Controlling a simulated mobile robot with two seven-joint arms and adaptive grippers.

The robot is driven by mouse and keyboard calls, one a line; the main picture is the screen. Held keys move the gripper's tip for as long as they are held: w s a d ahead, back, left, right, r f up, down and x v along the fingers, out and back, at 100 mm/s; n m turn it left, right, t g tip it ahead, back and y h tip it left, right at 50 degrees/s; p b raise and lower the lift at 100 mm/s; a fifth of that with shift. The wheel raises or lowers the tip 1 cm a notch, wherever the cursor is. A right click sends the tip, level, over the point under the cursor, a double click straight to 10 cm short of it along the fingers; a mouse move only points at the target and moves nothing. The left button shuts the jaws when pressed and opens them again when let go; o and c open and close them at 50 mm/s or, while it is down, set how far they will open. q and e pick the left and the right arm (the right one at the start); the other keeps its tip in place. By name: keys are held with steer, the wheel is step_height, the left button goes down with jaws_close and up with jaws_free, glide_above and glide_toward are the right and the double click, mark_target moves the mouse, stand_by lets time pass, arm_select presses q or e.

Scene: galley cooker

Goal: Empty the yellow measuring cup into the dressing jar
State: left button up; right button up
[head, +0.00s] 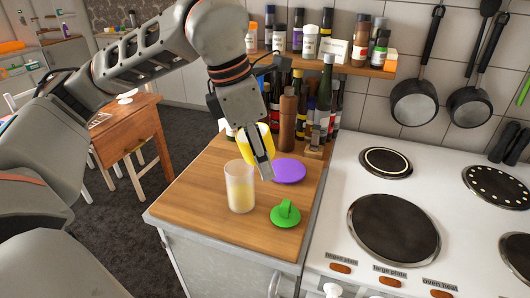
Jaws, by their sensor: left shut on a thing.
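The yellow measuring cup (242,141) is held by my left gripper (262,170), above the wooden counter and just behind and above the jar. The fingers partly cover the cup, so its tilt and contents cannot be made out. The dressing jar (240,187) appears to be the clear, open-topped vessel standing upright on the counter, with pale yellow contents in its lower part. My left gripper's fingertips are just right of the jar's rim; I cannot tell if they touch it. My right gripper is not in view.
A green lid-like piece (285,213) and a purple disc (289,171) lie on the wooden counter (190,207). A brown pepper mill (287,120) and several bottles stand behind. The white cooker (333,225) is at right. The counter's left part is clear.

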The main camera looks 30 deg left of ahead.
arm_select(q)
steer(key=shift+s+a+r+g+y+p, duration=0.1)
steer(key=shift+r+g+y+p, duration=0.3)
steer(key=shift+r+p, duration=0.75)
steer(key=shift+s+r+g+y+p, duration=0.1)
steer(key=shift+r+g+y+p, duration=0.3)
steer(key=shift+p, duration=1.2)
steer(key=shift+r+p, duration=0.3)
steer(key=shift+p, duration=0.15)
steer(key=shift+r+g+p, duration=0.1)
steer(key=shift+g+p, duration=0.2)
steer(key=shift+p, duration=0.2)
steer(key=shift+a+f, duration=0.1)
steer(key=shift+f, duration=0.5)
step_height(320, 180, down, 2)
steer(key=shift+f+b, duration=0.2)
steer(key=shift+b, duration=0.6)
steer(key=shift+f+y, duration=0.3)
steer(key=shift+f, duration=0.3)
